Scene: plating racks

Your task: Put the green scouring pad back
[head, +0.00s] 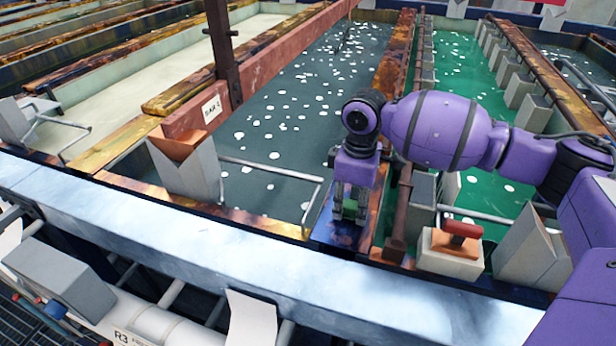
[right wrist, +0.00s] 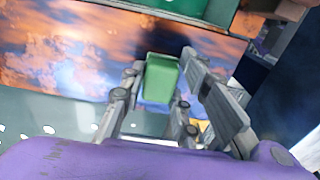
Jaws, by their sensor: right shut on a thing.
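The green scouring pad (right wrist: 161,79) shows in the right wrist view as a small green block between the fingertips of my right gripper (right wrist: 158,88). The gripper is shut on it. A small blue patch (right wrist: 152,107) shows right by the pad; I cannot tell what it is. In the head view my right gripper (head: 347,208) points down over the rusty, blue-stained ledge between the dark tank and the green tank. My left gripper is not in view.
A grey block with a red handle (head: 462,230) stands right of the gripper. A rusty upright bar (head: 400,215) is close on its right. The dark tank (head: 290,130) with white flecks lies to the left, the green tank (head: 480,190) to the right. A pale metal beam (head: 200,245) runs in front.

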